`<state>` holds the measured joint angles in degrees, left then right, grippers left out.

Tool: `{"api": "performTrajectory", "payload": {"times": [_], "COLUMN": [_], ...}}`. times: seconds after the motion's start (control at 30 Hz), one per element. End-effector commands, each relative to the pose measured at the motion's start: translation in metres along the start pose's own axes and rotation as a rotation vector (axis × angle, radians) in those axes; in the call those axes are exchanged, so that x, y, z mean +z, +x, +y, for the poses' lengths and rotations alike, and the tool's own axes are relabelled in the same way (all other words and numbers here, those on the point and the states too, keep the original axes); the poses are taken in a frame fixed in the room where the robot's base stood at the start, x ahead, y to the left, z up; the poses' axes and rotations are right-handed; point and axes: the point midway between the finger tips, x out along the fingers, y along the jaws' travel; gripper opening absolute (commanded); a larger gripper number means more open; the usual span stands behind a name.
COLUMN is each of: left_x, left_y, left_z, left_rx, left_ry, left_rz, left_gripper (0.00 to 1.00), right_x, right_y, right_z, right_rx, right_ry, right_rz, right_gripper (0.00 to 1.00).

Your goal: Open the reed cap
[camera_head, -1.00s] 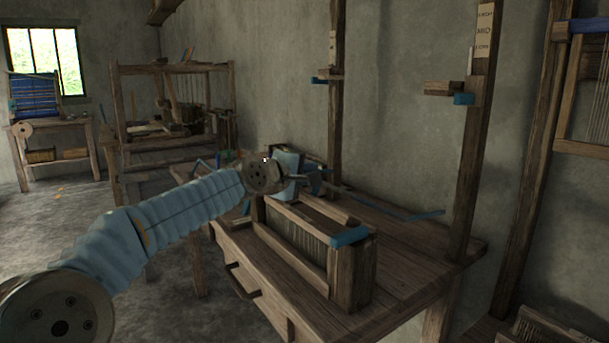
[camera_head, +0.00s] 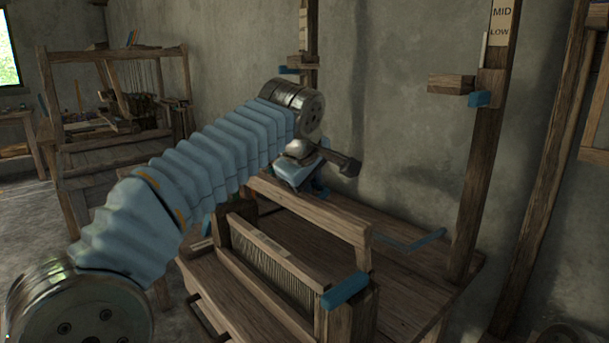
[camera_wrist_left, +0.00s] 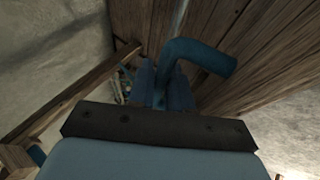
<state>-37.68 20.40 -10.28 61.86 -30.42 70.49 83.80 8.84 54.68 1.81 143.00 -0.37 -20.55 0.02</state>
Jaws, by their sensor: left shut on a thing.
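The wooden loom batten (camera_head: 222,280) stands on the table, with the reed (camera_head: 275,275) upright in it. A wooden bar that looks like the reed cap (camera_head: 310,213) stands raised behind and above the reed, apart from it. A blue piece (camera_head: 345,290) sits at the batten's near end. My left gripper (camera_head: 318,190) is at the bar's far end, its fingertips mostly hidden. In the left wrist view its blue fingers (camera_wrist_left: 163,90) are shut on a bent blue handle (camera_wrist_left: 197,57). My right gripper is out of view.
Two wooden posts with blue-tipped blocks (camera_head: 478,99) rise behind the table (camera_head: 410,290). A bent blue rod (camera_head: 415,241) lies behind the bar. Another loom (camera_head: 115,110) stands at the back left. The table's right part is mostly clear.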

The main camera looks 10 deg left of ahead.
Motion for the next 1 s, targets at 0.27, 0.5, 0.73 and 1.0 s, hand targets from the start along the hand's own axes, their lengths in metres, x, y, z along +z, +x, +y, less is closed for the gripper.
{"api": "performTrajectory", "payload": {"times": [0.27,0.5,0.73,1.0], "left_x": [0.006,0.008,0.009,0.009], "left_y": [0.011,0.017,0.018,0.018], "left_z": [0.003,0.003,0.003,0.003], "left_rx": [-0.169,-0.247,-0.271,-0.274], "left_ry": [0.07,0.103,0.113,0.114], "left_rz": [0.0,-0.001,-0.001,-0.002], "left_gripper": [0.0,0.0,0.0,0.0], "right_x": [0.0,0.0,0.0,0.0], "right_y": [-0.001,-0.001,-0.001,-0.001], "right_z": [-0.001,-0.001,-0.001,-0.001], "right_rx": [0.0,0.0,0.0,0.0], "right_ry": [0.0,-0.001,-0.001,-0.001], "right_rz": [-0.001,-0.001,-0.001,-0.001], "right_gripper": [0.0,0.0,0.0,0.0]}}
